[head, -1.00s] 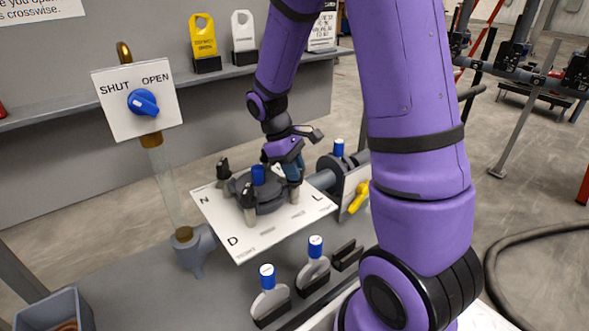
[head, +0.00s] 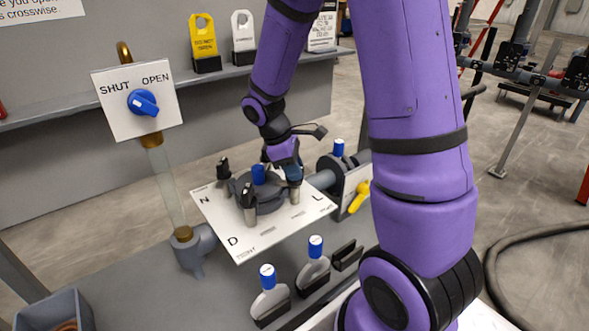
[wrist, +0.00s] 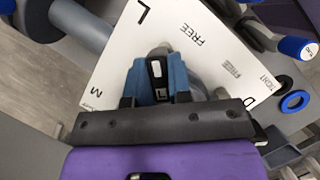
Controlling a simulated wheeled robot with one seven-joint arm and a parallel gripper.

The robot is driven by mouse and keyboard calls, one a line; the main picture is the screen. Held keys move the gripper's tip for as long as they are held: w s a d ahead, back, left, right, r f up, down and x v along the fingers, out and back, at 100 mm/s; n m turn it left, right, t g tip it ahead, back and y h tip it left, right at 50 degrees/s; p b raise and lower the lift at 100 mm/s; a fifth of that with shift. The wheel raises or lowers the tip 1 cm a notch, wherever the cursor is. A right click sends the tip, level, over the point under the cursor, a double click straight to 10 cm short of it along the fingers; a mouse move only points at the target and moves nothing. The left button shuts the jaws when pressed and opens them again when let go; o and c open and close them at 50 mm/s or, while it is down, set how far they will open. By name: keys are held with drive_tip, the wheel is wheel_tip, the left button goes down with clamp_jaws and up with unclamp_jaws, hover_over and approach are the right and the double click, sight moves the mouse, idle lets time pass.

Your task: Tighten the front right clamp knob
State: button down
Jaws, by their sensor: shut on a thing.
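The front right clamp knob (wrist: 157,69), dark with a pale mark on top, sits between my gripper's blue fingers in the wrist view. My gripper (head: 291,172) is shut on it from above, over the right side of the round grey lid, near the letter L. Its grey post shows below the fingers in the head view. The white plate (head: 235,248) under the lid bears letters N, D and L; FREE and TIGHT labels show in the wrist view. Two other dark clamp knobs, back left (head: 223,166) and front left (head: 248,190), stand clear. The back right one is hidden.
A blue valve knob (head: 143,102) on a SHUT/OPEN sign stands at the left. A yellow handle (head: 358,196) is right of the plate. Two blue-topped paddles (head: 314,272) (head: 268,298) stand in front. A shelf (head: 130,93) with tags runs behind.

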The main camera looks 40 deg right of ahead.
sight(279, 181)
drive_tip(key=c, duration=1)
unclamp_jaws()
drive_tip(key=shift+c, duration=0.2)
drive_tip(key=v, duration=1)
drive_tip(key=shift+w+r, duration=0.15)
drive_tip(key=shift+r, duration=0.2)
drive_tip(key=shift+a, duration=0.15)
drive_tip(key=s+a+r+m+t+y, duration=0.1)
drive_tip(key=s+r+m+t, duration=0.3)
drive_tip(key=s, duration=0.6)
drive_tip(key=s+a+r+m+t+y, duration=0.2)
drive_tip(key=s+a+r+m+t, duration=0.1)
drive_tip(key=s+r, duration=0.6)
drive_tip(key=shift+s+a+m+t, duration=0.4)
drive_tip(key=shift+s+m+t, duration=0.3)
drive_tip(key=shift+m, duration=0.4)
